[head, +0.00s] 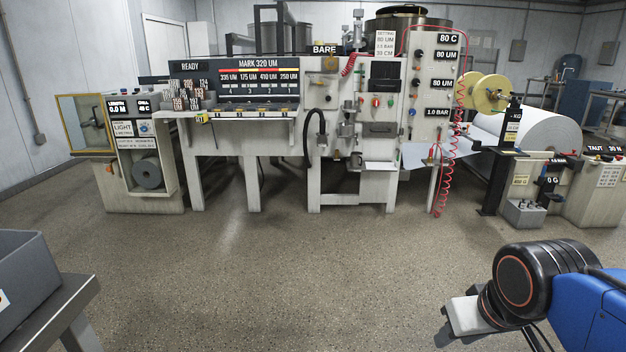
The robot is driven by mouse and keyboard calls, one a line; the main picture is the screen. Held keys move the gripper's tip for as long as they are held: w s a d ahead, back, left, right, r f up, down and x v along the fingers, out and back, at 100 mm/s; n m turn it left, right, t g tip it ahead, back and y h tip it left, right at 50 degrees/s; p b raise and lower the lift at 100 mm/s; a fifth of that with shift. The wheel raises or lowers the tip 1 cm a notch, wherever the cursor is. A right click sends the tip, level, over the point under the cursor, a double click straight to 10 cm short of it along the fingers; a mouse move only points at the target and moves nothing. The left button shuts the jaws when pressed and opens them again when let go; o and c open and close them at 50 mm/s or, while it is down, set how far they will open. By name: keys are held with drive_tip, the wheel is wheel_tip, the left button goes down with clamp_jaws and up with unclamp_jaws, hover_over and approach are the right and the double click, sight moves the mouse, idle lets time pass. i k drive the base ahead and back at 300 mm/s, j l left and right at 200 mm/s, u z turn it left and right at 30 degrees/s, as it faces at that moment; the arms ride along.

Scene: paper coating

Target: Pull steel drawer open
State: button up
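The coating machine (218,142) stands across the room against the far side. A dark flat-fronted panel (380,130) on its right part could be a drawer front. It looks flush with the machine, but it is too small to tell for sure, and I cannot single out a steel drawer. My gripper (465,316) is at the lower right, close to the camera and far from the machine.
Open speckled floor (290,260) lies between me and the machine. A grey bin (35,270) sits on a table (72,300) at the lower left. A coiled red hose (440,190) hangs beside the machine. A large white paper roll (545,135) stands at the right.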

sight(370, 129)
drive_tip(key=i, duration=3.4)
drive_tip(key=i+j+z, duration=0.1)
drive_tip(key=i+z, duration=0.15)
drive_tip(key=i, duration=0.3)
